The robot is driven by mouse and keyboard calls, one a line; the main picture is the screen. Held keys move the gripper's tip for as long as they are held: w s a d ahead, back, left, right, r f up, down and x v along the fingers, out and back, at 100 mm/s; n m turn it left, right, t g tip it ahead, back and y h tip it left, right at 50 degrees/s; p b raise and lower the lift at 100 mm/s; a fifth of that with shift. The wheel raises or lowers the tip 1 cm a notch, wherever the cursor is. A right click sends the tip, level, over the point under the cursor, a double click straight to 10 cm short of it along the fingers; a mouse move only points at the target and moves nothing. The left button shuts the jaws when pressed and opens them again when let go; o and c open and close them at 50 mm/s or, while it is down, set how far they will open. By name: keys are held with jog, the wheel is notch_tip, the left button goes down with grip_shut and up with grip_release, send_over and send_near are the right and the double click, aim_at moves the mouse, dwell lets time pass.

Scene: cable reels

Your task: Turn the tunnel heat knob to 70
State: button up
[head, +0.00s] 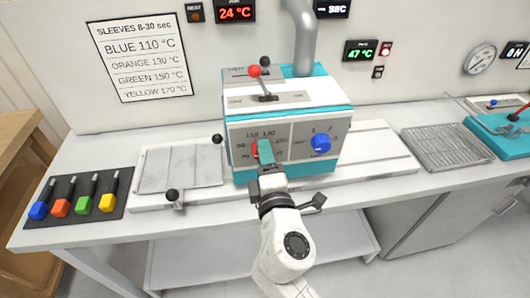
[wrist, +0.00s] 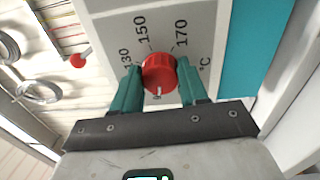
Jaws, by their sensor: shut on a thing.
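The red tunnel heat knob (wrist: 158,70) sits on the grey front panel of the white and teal machine (head: 288,109). The numbers 130, 150 and 170 read clearly around it in the wrist view. The knob's white pointer mark is on the side toward my gripper, away from 150; the number beside it is mostly hidden. My gripper (wrist: 160,80) has one teal finger on each side of the knob and is shut on it. In the head view my gripper (head: 264,146) covers most of the knob and part of its scale.
A blue knob (head: 321,144) is close to the right on the same panel. A red-tipped lever (head: 255,71) stands above. A black-balled handle (head: 173,195) sticks up at the left.

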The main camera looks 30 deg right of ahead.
jog(key=n+p, duration=0.4)
jog(key=n, duration=0.5)
jog(key=shift+a+r+p, duration=0.1)
jog(key=shift+p, duration=0.3)
jog(key=shift+n, duration=0.3)
jog(key=o, duration=1.1)
jog(key=shift+c, duration=0.2)
jog(key=b+v, duration=0.2)
jog(key=v, duration=0.8)
jog(key=shift+s, duration=0.4)
jog(key=shift+r, duration=0.1)
